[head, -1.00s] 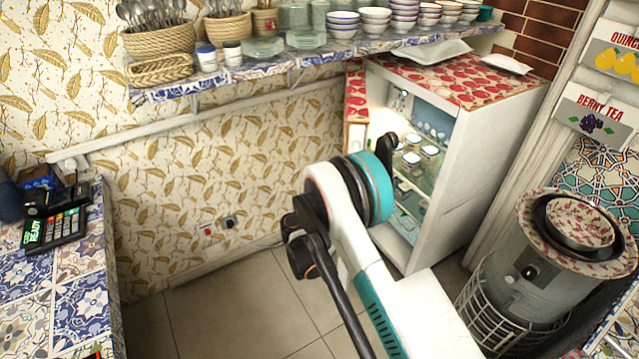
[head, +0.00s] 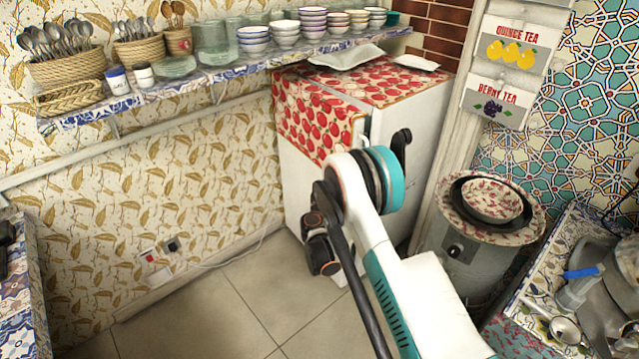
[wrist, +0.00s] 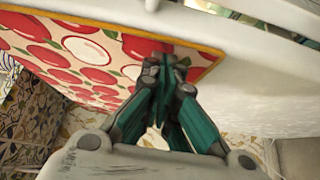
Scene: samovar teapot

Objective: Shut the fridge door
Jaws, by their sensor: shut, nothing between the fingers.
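The fridge (head: 425,108) stands in the back corner, white, with a red apple-patterned cover on top. Its door (head: 312,118) has the same pattern on its upper front and white below. In the head view the door lies across the front and the shelves inside no longer show. In the wrist view the patterned door panel (wrist: 85,55) is close in front of my gripper (wrist: 170,68). Its fingers are together with nothing between them, at the panel's yellow-edged border; contact is unclear. A narrow gap shows beyond a white edge at upper right. In the head view my arm hides the fingers.
A tiled wall shelf (head: 210,75) with bowls, jars and cutlery baskets runs above, left of the fridge. A grey samovar-like urn (head: 465,240) stands close on the right. A tiled counter (head: 30,300) is at left. The tiled floor (head: 225,310) between is clear.

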